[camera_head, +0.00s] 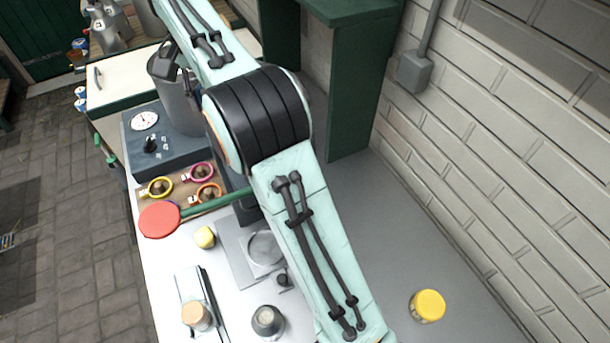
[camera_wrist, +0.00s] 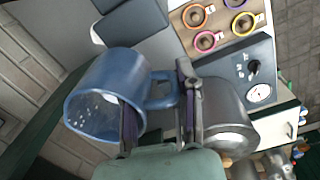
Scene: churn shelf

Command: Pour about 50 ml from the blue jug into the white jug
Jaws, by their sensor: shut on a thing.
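In the wrist view the blue jug (camera_wrist: 92,88) is at the left of my gripper (camera_wrist: 160,115), its open mouth facing the lower left of the picture. Small pale specks show inside it; I cannot tell the liquid level. My gripper is shut on the blue jug, with its fingers around the handle side. The jug and gripper cannot be made out in the head view, where my arm covers much of the bench. I cannot identify the white jug in either view.
A metal pot (camera_head: 178,100) stands behind a gauge box (camera_head: 165,140); it is close beside my gripper in the wrist view (camera_wrist: 228,120). Colored rings (camera_head: 203,172), a red disc (camera_head: 159,220) and small jars (camera_head: 268,321) occupy the bench. A yellow-lidded jar (camera_head: 428,305) stands near the brick wall.

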